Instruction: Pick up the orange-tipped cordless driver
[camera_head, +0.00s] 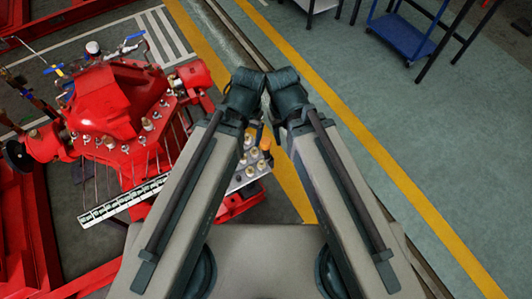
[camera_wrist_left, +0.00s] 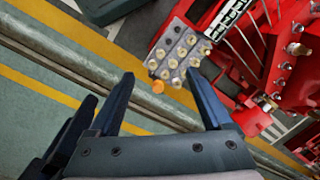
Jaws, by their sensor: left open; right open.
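A small orange tip (camera_head: 266,143), probably the driver's, shows between my forearms in the head view, at the edge of a grey holder plate (camera_head: 238,185) with several pale round-topped pieces. In the left wrist view, the orange tip (camera_wrist_left: 157,87) is at the plate's near corner, framed between the fingers of my left gripper (camera_wrist_left: 160,75). Those fingers are spread, with nothing between them that I can see held. The driver's body is not clear. My right gripper (camera_wrist_left: 80,108) shows as dark fingers at the left of that view. In the head view my forearms mostly hide both grippers.
A red pumpset (camera_head: 115,100) with upright studs stands left of the plate. A pale marked strip (camera_head: 125,200) lies along its front. A blue cart (camera_head: 405,35) and a table stand at the back right. The green floor at right is clear.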

